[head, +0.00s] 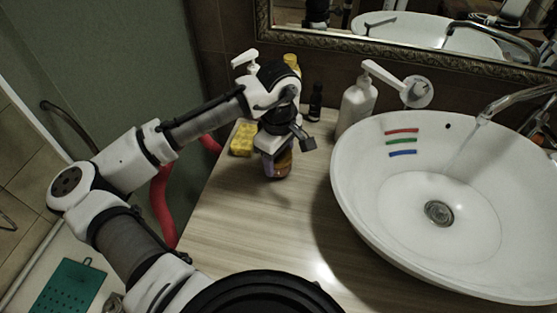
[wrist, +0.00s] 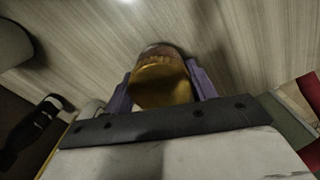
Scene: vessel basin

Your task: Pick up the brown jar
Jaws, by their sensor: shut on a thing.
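The brown jar (head: 283,168) is at the left part of the wooden counter, below my gripper (head: 277,158) in the head view. My gripper's upper parts hide much of the jar. In the wrist view the jar (wrist: 161,84) shows a golden-yellow top and a brown body. It sits between the two purple fingers of my gripper (wrist: 160,88), one on each side. My gripper is shut on the jar. I cannot tell whether its base touches the counter.
A yellow sponge (head: 242,139) lies left of the jar. A small dark bottle (head: 315,102) and a white pump bottle (head: 356,105) stand behind. A white basin (head: 350,205) fills the right side, with a running tap (head: 515,100). The counter's front middle (head: 255,225) is clear.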

